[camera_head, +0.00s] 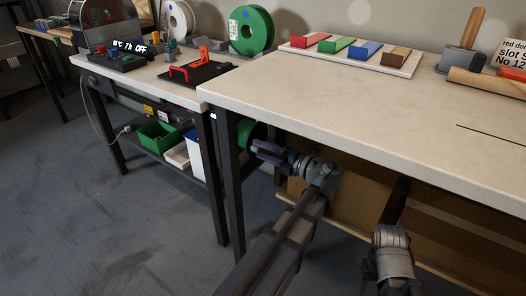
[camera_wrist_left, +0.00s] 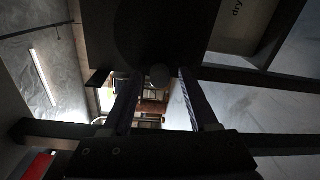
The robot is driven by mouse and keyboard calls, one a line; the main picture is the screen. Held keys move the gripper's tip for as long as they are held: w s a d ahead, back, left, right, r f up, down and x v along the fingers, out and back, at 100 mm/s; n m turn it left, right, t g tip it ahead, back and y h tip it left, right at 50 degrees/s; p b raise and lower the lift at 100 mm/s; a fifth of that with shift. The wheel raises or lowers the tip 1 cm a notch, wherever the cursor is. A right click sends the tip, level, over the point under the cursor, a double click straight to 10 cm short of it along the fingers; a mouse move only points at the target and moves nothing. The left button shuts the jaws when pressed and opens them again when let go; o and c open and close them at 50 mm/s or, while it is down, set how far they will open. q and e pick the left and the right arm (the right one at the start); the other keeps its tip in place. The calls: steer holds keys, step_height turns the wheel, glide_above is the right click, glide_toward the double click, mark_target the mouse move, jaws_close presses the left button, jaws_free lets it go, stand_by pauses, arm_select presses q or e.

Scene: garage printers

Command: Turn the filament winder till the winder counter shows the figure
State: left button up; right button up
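A green disc (camera_head: 246,129), partly hidden by a bench leg, shows just behind the gripper in the head view. I cannot make out the whole winder or read its counter. My right arm shows at the lower right, but its fingers are not clear.
The left bench (camera_head: 160,72) holds a box with a lit display, a black plate with a red handle (camera_head: 193,70), a white spool and a green spool (camera_head: 251,30). The right bench (camera_head: 340,100) carries a tray of coloured blocks (camera_head: 352,57). Its edge overhangs my arms.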

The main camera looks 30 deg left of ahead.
arm_select(q)
steer(key=shift+d, duration=0.1)
steer(key=d, duration=0.7)
steer(key=shift+s+d, duration=0.25)
steer(key=shift+d, duration=0.05)
steer(key=shift+r, duration=0.1)
